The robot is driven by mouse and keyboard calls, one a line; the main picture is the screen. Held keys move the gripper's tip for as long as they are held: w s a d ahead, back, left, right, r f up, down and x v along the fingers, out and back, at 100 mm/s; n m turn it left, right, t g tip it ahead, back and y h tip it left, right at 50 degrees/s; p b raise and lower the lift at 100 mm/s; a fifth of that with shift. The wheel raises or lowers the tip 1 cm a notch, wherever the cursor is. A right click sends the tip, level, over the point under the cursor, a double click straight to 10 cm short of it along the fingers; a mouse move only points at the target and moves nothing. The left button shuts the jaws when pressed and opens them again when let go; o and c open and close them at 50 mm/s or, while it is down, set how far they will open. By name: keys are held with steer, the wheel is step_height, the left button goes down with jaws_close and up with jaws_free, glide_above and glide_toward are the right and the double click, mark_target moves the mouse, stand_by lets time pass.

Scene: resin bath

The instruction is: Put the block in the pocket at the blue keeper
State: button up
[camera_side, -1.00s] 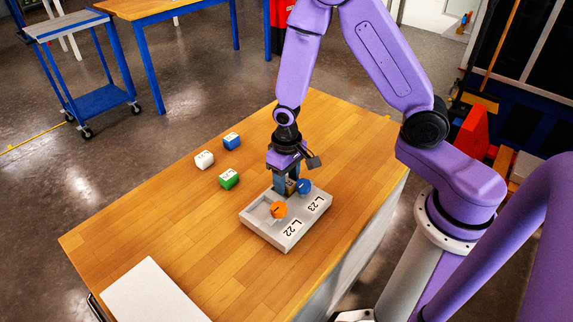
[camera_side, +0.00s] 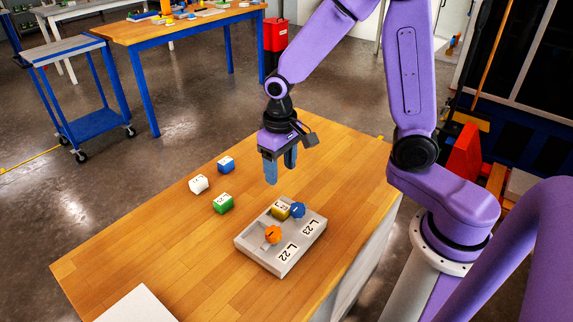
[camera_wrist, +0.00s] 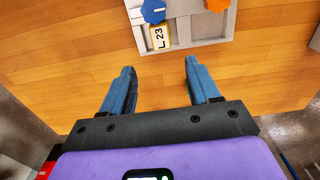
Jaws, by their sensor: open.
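The yellow block (camera_side: 281,211), with a pale label on top, sits in the pocket beside the blue keeper (camera_side: 298,211) on the grey fixture (camera_side: 259,256). The side view does not show clearly how deep it sits. In the wrist view the block (camera_wrist: 160,38) shows its label "L 23", close to the blue keeper (camera_wrist: 153,11). The orange keeper (camera_side: 273,235) is by the other pocket, which looks empty. My gripper (camera_side: 281,174) is open and empty, clear above the fixture, its blue fingers apart and not touching the block.
White (camera_side: 199,184), blue (camera_side: 226,165) and green (camera_side: 223,204) blocks stand on the wooden table (camera_side: 170,245) left of the fixture. A white panel (camera_side: 140,305) lies at the front left. The table between them is clear.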

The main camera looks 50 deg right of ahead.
steer(key=s+r+n, duration=0.2)
steer(key=s+n, duration=0.2)
steer(key=s, duration=0.3)
steer(key=s+r+n, duration=0.2)
steer(key=s+n, duration=0.2)
steer(key=s, duration=0.3)
steer(key=s+d+r+n, duration=0.1)
steer(key=s+r+n, duration=0.2)
steer(key=s, duration=0.4)
steer(key=shift+s+n, duration=0.2)
steer(key=shift+n, duration=0.5)
